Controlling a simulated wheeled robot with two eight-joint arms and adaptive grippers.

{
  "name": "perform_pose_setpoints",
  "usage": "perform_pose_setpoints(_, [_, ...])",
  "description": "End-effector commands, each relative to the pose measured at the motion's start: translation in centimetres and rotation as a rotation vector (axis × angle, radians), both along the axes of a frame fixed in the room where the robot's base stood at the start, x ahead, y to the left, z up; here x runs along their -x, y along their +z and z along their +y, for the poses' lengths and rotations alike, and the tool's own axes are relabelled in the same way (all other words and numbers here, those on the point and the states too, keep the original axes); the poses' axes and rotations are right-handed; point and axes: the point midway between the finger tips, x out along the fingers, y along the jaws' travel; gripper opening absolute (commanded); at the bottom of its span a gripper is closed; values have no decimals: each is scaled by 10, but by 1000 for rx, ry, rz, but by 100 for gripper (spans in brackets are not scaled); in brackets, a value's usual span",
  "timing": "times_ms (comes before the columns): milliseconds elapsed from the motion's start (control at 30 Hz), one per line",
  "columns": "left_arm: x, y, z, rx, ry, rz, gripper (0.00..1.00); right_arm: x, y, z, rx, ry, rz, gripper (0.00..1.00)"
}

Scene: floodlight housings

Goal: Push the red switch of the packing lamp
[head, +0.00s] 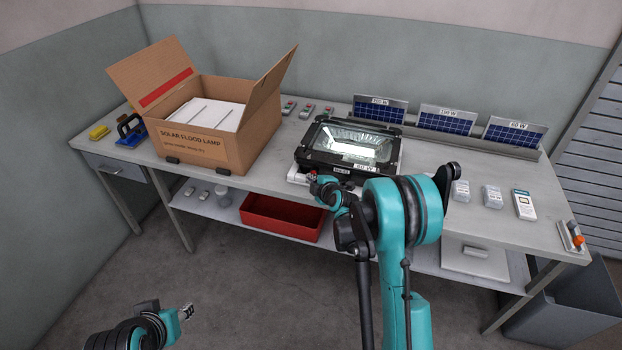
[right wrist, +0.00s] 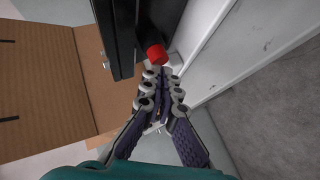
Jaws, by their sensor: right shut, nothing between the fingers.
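The packing lamp (head: 350,148) is a black-framed floodlight on the table, with a bright white panel in its face. Its red switch (right wrist: 156,54) is a round red knob on the black housing in the right wrist view. My right gripper (right wrist: 164,72) is shut and empty, its fingertips just below the red switch and very close to it; I cannot tell whether they touch. In the head view the right gripper (head: 316,184) is at the lamp's front left corner. My left gripper (head: 187,311) is low at the bottom left, away from the table; its jaws are too small to judge.
An open cardboard box (head: 205,150) stands left of the lamp. Solar panels (head: 447,120) stand in a rack behind it to the right. Small packs and a meter (head: 523,205) lie at the right. A red bin (head: 282,217) sits on the shelf below.

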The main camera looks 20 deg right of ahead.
Motion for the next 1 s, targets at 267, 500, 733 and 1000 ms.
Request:
perform_pose_setpoints(267, [0,-4,0,0,0,0,40,12,-1,9,0,2,1,0])
perform_pose_setpoints(500, [0,-3,0,0,0,0,40,13,0,9,0,2,1,0])
perform_pose_setpoints(733, [0,-4,0,0,0,0,40,27,0,19,-1,3,1,0])
perform_pose_setpoints(1000, [0,-4,0,0,0,0,40,50,0,35,0,4,1,0])
